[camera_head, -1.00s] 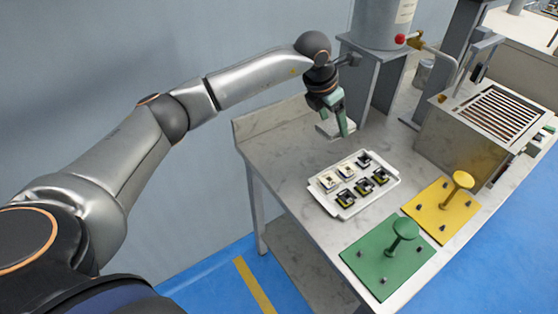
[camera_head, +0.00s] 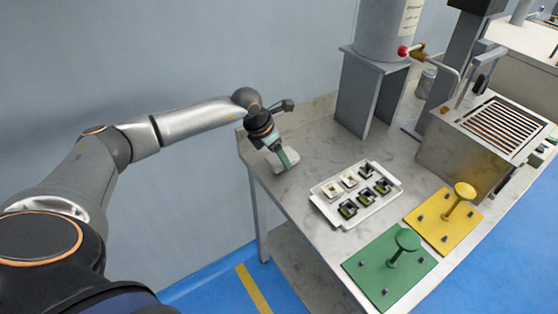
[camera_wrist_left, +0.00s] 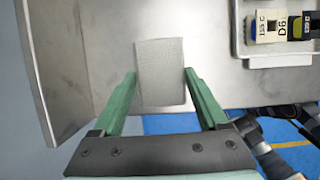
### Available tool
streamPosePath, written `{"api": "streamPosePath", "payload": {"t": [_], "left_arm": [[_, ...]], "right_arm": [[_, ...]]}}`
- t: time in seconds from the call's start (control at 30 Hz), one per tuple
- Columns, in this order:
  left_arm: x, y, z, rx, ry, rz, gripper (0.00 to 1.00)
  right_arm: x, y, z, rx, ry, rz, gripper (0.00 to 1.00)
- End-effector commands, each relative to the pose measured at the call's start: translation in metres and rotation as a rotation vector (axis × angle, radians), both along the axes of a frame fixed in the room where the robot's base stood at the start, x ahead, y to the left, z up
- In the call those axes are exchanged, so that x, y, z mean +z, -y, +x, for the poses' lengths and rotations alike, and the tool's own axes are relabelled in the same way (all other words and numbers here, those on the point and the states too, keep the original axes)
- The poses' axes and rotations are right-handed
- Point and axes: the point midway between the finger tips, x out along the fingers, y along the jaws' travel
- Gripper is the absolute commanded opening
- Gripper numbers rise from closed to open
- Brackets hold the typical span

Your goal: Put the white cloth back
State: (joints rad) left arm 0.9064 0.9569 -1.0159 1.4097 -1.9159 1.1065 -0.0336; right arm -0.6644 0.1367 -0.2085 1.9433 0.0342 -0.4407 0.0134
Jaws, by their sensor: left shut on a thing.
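The white cloth (camera_wrist_left: 160,72) is a flat, pale, finely textured rectangle. In the left wrist view it lies between the two green fingers of my left gripper (camera_wrist_left: 160,76), which is shut on its side edges. In the head view my left gripper (camera_head: 286,160) points down at the left rear part of the marble-topped table (camera_head: 310,148), near its left edge. There the cloth is partly hidden by the fingers, and I cannot tell whether it touches the tabletop. My right gripper is not in view.
A white tray (camera_head: 334,218) with several small parts stands right of the gripper. A green plate (camera_head: 372,270) and a yellow plate (camera_head: 430,218), each with a knobbed post, lie in front. A grey stand (camera_head: 352,95) with a cylinder is behind. A raised edge (camera_head: 300,112) runs along the back.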

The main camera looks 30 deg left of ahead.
Motion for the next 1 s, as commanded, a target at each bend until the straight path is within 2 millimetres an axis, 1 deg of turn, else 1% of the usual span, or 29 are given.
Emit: {"api": "streamPosePath", "payload": {"t": [0.03,0.1,0.17,0.4,0.5,0.53,0.7,0.73,1.0], "left_arm": [[-0.011,0.002,-0.001,-0.002,-0.004,-0.002,0.24],[-0.021,0.002,0.000,-0.001,-0.004,-0.001,0.24],[-0.026,0.002,0.000,-0.001,-0.002,-0.002,0.24],[-0.027,0.002,0.000,-0.002,-0.001,-0.001,0.24],[-0.030,0.002,0.000,-0.002,-0.001,-0.001,0.24],[-0.030,0.002,0.000,-0.002,-0.001,-0.001,0.78],[-0.029,0.002,0.000,-0.002,-0.001,-0.001,0.97],[-0.029,0.002,0.000,-0.002,-0.001,-0.001,1.00],[-0.027,0.002,0.000,-0.002,-0.001,-0.001,1.00]], "right_arm": [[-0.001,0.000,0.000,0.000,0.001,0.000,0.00],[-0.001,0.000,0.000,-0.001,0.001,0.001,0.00],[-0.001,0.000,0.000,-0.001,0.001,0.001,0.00],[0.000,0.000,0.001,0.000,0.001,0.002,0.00],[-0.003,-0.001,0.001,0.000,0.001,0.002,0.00],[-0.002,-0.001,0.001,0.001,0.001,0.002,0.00],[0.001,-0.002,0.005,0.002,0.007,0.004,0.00],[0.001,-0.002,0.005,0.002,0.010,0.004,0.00],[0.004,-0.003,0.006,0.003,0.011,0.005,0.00]]}}
